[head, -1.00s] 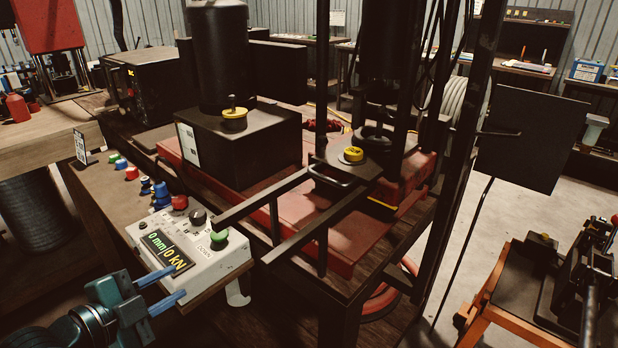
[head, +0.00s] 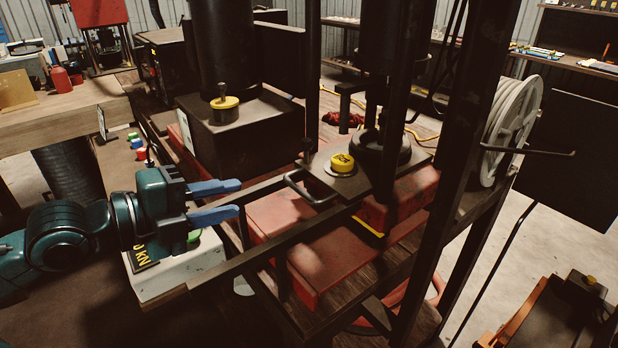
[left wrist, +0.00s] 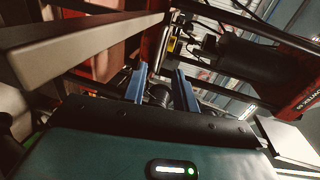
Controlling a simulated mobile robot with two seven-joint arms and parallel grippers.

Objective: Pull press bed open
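The press bed (head: 367,166) is a dark plate on rails in the head view, with a yellow cap (head: 342,163) and a round dark die on top. Its dark bar handle (head: 306,188) is at the bed's near left corner. My left gripper (head: 240,198) has two blue fingers spread apart and empty. It points right toward the handle, with a gap between them in the picture. In the left wrist view the two blue fingers (left wrist: 161,90) are also apart with nothing clear between them. My right gripper is not in view.
The grey control box (head: 180,268) sits below my left gripper, partly hidden by it. A rail (head: 290,240) runs along the near side. A dark upright post (head: 460,130) and a white hose reel (head: 512,125) stand on the right. Red blocks lie under the rails.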

